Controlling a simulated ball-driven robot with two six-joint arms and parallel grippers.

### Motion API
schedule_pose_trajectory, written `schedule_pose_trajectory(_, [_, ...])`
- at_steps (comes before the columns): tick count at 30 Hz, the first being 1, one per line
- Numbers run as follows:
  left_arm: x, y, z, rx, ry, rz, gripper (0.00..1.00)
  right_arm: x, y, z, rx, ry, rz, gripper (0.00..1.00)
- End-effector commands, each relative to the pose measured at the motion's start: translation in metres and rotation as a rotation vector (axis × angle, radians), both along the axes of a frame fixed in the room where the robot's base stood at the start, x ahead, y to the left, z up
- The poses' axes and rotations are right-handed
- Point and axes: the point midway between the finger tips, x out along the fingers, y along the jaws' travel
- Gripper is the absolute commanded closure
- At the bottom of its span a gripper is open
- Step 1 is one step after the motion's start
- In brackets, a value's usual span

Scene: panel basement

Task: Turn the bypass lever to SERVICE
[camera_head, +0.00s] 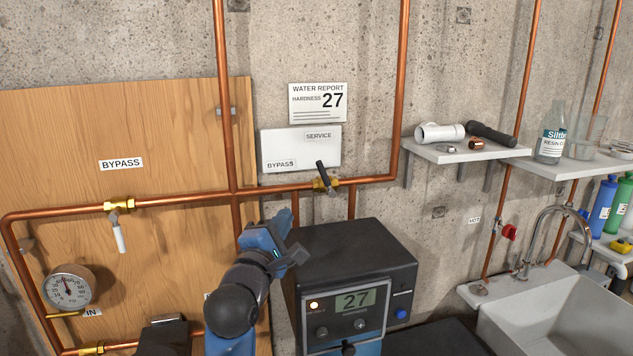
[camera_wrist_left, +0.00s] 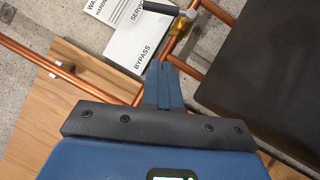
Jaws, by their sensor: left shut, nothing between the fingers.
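A black lever (camera_head: 321,176) sits on a brass valve (camera_head: 328,185) in the upper copper pipe. It points up and slightly left, in front of a white plate (camera_head: 300,151) marked SERVICE at upper right and BYPASS at lower left. In the left wrist view the lever (camera_wrist_left: 158,7) and brass valve (camera_wrist_left: 181,26) show at the top. My left gripper (camera_head: 280,223) is shut and empty, below and left of the lever, apart from it. Its closed fingertips (camera_wrist_left: 159,66) point toward the plate's BYPASS end in the wrist view. My right gripper is not in view.
A white-handled valve (camera_head: 119,235) hangs on the left pipe under a BYPASS sign (camera_head: 121,163). A dark control unit (camera_head: 350,255) reading 27 stands close right of my left gripper. Copper pipes (camera_head: 400,90) run along the wall. Shelves (camera_head: 465,152) and a sink (camera_head: 560,310) are right.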

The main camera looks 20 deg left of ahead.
Motion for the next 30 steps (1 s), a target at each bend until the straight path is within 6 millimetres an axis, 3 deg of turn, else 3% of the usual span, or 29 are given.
schedule_pose_trajectory(8, [0.028,0.002,0.009,-0.004,0.001,-0.001,1.0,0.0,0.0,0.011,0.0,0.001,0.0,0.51])
schedule_pose_trajectory(20, [0.098,0.007,0.024,-0.003,0.001,-0.001,1.0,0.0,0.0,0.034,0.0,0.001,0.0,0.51])
schedule_pose_trajectory(30, [0.121,-0.016,0.035,-0.003,0.0,-0.003,1.0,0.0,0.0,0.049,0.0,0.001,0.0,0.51])
